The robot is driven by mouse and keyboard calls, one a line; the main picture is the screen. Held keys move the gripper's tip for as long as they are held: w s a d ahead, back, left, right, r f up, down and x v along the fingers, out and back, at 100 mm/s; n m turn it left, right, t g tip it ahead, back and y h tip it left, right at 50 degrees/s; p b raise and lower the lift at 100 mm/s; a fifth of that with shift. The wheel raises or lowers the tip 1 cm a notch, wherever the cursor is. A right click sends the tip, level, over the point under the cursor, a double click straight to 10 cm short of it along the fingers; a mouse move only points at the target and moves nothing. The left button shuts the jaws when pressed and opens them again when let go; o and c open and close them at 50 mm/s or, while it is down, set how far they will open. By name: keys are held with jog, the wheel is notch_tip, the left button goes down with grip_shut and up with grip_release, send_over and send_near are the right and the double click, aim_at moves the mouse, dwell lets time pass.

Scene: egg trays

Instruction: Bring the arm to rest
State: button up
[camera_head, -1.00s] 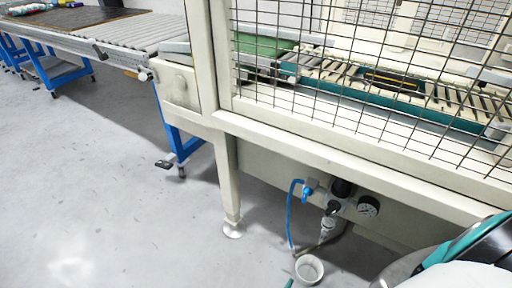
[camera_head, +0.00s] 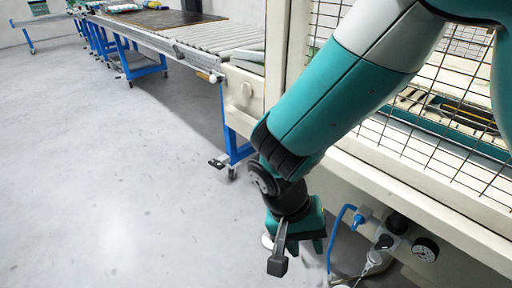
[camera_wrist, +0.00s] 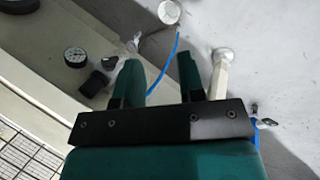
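My arm, teal and white, reaches down from the upper right in the head view, in front of the mesh-guarded machine. My gripper (camera_wrist: 159,72) shows in the wrist view as two dark teal fingers standing apart with nothing between them. It points down toward the floor beside the machine. In the head view my gripper hangs at the lower middle, partly hidden by the wrist, beside the machine's leg. A blue hose (camera_wrist: 168,62) shows between and beyond the fingers in the wrist view.
The machine's wire mesh guard (camera_head: 455,140) stands right behind my arm. A pressure gauge (camera_head: 425,249) and a blue hose (camera_head: 337,226) sit under its frame. A roller conveyor (camera_head: 205,38) runs to the back left. The grey floor (camera_head: 110,170) at left is clear.

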jog(key=s+d+r+n+t+y, duration=0.1)
jog(key=s+d+r+n+y, duration=0.15)
jog(key=r, duration=0.35)
jog(key=s+d+r+n+y, duration=0.1)
jog(key=s+r+n+y, duration=0.15)
jog(key=r, duration=0.35)
jog(key=s+d+r+n+t+y, duration=0.1)
jog(key=s+d+r+n+y, duration=0.15)
jog(key=r, duration=0.45)
notch_tip(320, 180, up, 22)
jog(key=n+p, duration=0.1)
jog(key=p, duration=2.2)
jog(key=shift+w+a+r+y, duration=0.15)
jog(key=shift+w+r+y, duration=0.1)
jog(key=shift+w+y, duration=0.15)
